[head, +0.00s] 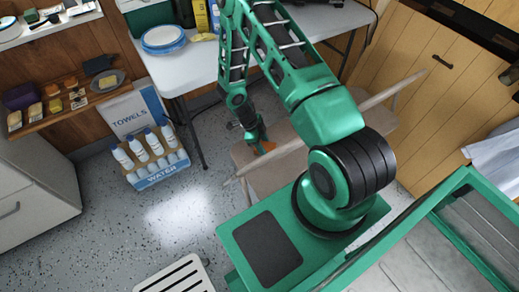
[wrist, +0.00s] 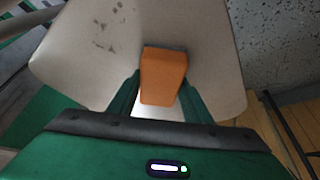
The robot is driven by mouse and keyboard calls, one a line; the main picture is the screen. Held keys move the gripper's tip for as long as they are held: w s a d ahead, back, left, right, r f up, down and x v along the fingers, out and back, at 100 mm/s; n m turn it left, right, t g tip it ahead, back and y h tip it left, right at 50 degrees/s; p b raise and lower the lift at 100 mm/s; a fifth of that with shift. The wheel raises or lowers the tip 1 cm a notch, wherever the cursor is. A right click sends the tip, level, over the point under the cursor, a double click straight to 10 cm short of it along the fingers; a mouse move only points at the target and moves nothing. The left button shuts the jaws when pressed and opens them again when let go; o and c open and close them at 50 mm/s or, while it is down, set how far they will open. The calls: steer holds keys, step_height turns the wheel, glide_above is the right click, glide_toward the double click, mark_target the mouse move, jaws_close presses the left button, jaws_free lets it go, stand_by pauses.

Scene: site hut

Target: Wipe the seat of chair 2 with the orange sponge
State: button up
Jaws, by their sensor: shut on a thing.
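My gripper (head: 259,142) is shut on the orange sponge (head: 268,146), over the seat (head: 248,158) of a pale wooden chair. In the wrist view the sponge (wrist: 163,72) sits between the two green fingers of my gripper (wrist: 160,92), above the light seat (wrist: 205,45). Dark smudges (wrist: 106,30) mark the seat beyond the sponge, up and to the left. I cannot tell whether the sponge touches the seat. My arm hides part of the chair in the head view, and no chair number is visible.
A white table (head: 190,65) with blue-rimmed plates (head: 163,38) stands behind the chair. A wooden shelf (head: 60,110) with small items hangs on the left wall. Speckled floor (head: 120,225) lies open at left.

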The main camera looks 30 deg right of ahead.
steer(key=shift+r, duration=3.05)
steer(key=shift+r, duration=0.15)
steer(key=shift+r, duration=1.35)
